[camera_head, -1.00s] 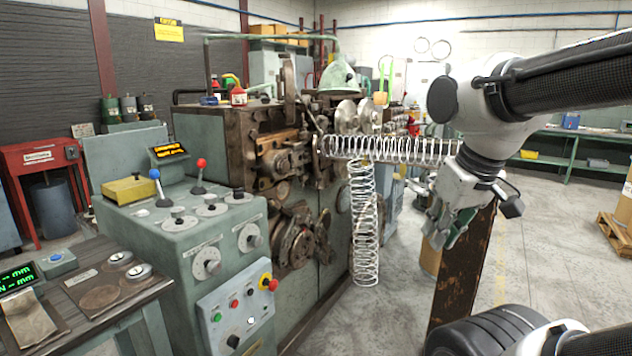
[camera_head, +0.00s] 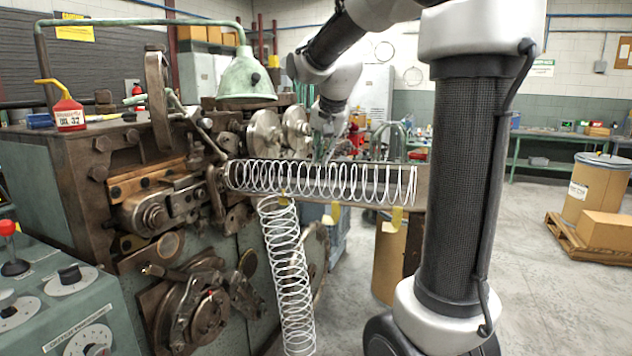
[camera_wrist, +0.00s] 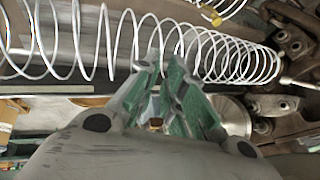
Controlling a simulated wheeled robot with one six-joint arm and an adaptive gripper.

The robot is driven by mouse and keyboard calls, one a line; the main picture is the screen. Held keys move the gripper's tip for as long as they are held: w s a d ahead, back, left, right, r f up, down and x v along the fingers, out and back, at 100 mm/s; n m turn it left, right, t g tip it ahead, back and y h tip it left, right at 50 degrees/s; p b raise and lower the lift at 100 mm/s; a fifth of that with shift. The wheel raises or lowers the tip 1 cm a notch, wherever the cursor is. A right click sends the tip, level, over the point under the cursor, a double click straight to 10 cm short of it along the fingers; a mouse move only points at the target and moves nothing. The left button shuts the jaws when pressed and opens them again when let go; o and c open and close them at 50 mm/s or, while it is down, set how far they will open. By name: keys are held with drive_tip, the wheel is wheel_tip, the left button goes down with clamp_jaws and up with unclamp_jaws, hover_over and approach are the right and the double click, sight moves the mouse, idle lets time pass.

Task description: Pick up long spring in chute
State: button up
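The long wire spring (camera_head: 350,182) lies level in the chute (camera_head: 422,185), which runs rightward from the coiling machine. My gripper (camera_head: 323,152) is just above and behind the spring, pointing down at about its middle; its fingers are small in the head view. In the wrist view, my gripper (camera_wrist: 164,62) shows two green-padded fingers with a narrow gap between the tips, and the spring's coils (camera_wrist: 110,40) cross just beyond them. The fingers look open and empty. Whether a tip touches a coil cannot be told.
A second spring (camera_head: 288,280) hangs below the chute near the machine. The coiling machine (camera_head: 60,190) fills the left, with a green lamp hood (camera_head: 246,78) above. A drum (camera_head: 592,190) and boxes on a pallet (camera_head: 570,240) stand right. The floor between is clear.

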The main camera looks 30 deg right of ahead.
drive_tip(key=x, duration=0.5)
drive_tip(key=shift+d, duration=0.2)
drive_tip(key=shift+r, duration=0.1)
drive_tip(key=shift+c, duration=0.2)
clamp_jaws()
drive_tip(key=shift+r, duration=0.15)
